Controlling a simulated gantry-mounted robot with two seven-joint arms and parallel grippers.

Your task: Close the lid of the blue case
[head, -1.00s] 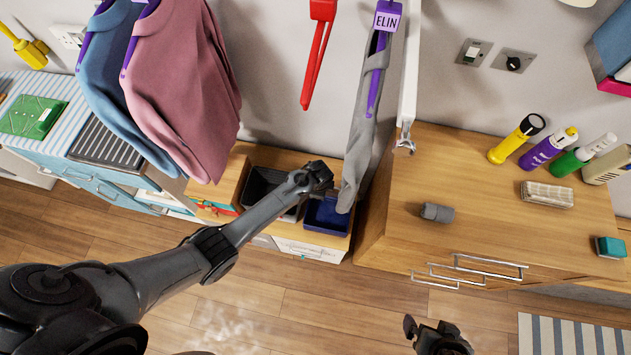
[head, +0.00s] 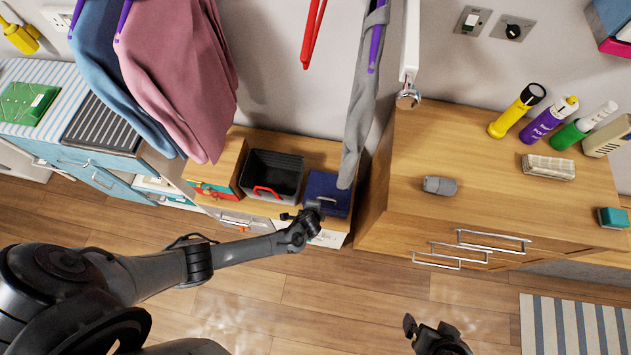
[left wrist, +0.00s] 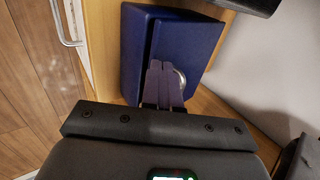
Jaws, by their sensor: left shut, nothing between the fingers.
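The blue case (head: 329,190) stands on the low wooden bench, below the hanging grey garment. Its lid looks down over the body in the head view. In the left wrist view the case (left wrist: 195,45) shows a dark seam between two blue parts; I cannot tell whether the seam is fully closed. My left gripper (head: 312,212) is at the case's near side, shut and empty. Its fingertips (left wrist: 164,75) are in front of the case, and contact is unclear. My right gripper (head: 425,333) is at the bottom edge, partly cut off, its jaw unclear.
A black bin with a red handle (head: 272,175) stands left of the case, beside a wooden box (head: 216,166). The grey garment (head: 362,110) hangs close above the case. A wooden cabinet (head: 400,200) rises at the right. The floor in front is clear.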

